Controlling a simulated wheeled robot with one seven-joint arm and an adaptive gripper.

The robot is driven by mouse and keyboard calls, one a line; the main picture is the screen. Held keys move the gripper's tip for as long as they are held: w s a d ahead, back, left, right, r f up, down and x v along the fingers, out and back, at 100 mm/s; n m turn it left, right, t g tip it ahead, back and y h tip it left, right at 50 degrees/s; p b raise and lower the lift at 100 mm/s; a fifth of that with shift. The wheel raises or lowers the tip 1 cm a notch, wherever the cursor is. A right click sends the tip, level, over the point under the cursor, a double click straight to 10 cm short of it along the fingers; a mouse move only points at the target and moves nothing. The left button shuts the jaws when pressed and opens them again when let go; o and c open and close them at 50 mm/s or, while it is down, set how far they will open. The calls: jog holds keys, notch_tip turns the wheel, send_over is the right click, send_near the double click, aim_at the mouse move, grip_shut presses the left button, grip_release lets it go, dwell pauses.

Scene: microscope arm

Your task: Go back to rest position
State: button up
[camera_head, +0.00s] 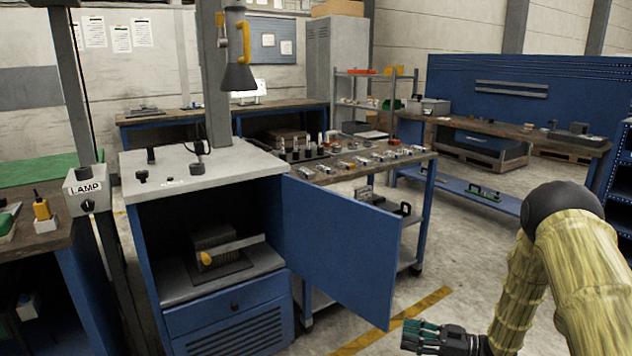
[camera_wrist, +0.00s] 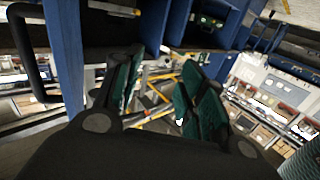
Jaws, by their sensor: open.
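My gripper (camera_head: 424,334) is low at the bottom right of the head view, in front of the open blue cabinet door (camera_head: 338,245). Its green-padded fingers are apart and nothing is between them. In the wrist view the gripper (camera_wrist: 160,95) also shows open and empty, with blue furniture and floor beyond it. My arm reaches in from the right edge of the head view. The microscope arm (camera_head: 239,60) with a dark cone head and yellow handle hangs above the grey-topped cabinet (camera_head: 225,169).
A blue trolley (camera_head: 420,215) with several metal parts stands behind the door. A lamp switch box (camera_head: 87,190) is at the left. The floor (camera_head: 470,270) between trolley and arm is clear.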

jog(key=s+a+f+m+t+h, duration=0.2)
jog(key=s+a+f+m+h, duration=0.15)
jog(key=f, duration=0.35)
jog(key=s+a+f+m+t+h, duration=0.2)
jog(key=s+f+m+h, duration=0.15)
jog(key=f, duration=0.35)
jog(key=s+f+m+g+h, duration=0.3)
jog(key=s+f+h, duration=0.15)
jog(key=s, duration=0.55)
jog(key=s+f+m+g+h, duration=0.25)
jog(key=s+f, duration=0.25)
jog(key=s, duration=0.5)
jog(key=s+d+m+g+h, duration=0.1)
jog(key=s+g, duration=0.1)
jog(key=s, duration=0.7)
jog(key=s+d+g+h, duration=0.1)
jog(key=s+g+h, duration=0.15)
jog(key=s, duration=0.65)
notch_tip(320, 180, up, 16)
jog(key=p, duration=1.5)
jog(key=shift+w+d+f+y, duration=0.15)
jog(key=shift+w+f+y, duration=0.05)
jog(key=shift+y, duration=0.15)
jog(key=shift+c, duration=0.2)
jog(key=shift+m, duration=0.25)
jog(key=shift+c, duration=0.4)
